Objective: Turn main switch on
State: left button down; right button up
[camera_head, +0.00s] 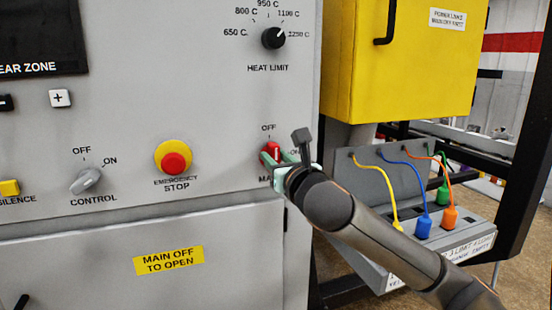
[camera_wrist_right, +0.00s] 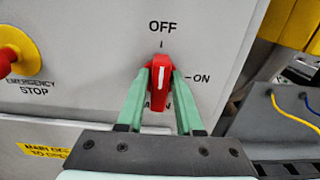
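The main switch (camera_wrist_right: 161,80) is a red knob with a white line on the grey panel. In the right wrist view its line points up towards OFF, leaning slightly right; ON is printed to its right. My right gripper (camera_wrist_right: 161,92) has its two green fingers on either side of the knob, seemingly touching it. In the head view the red top of the switch (camera_head: 272,149) shows, and my right gripper (camera_head: 278,158) covers its lower part and some of the label. My left gripper is not in view.
A red emergency stop button (camera_head: 175,163) on a yellow ring and a grey control knob (camera_head: 86,181) are left of the switch. The heat limit knob (camera_head: 273,38) is above. A yellow box (camera_head: 425,70) and a grey box with coloured cables (camera_head: 372,165) stand at right.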

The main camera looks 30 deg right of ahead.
grip_shut()
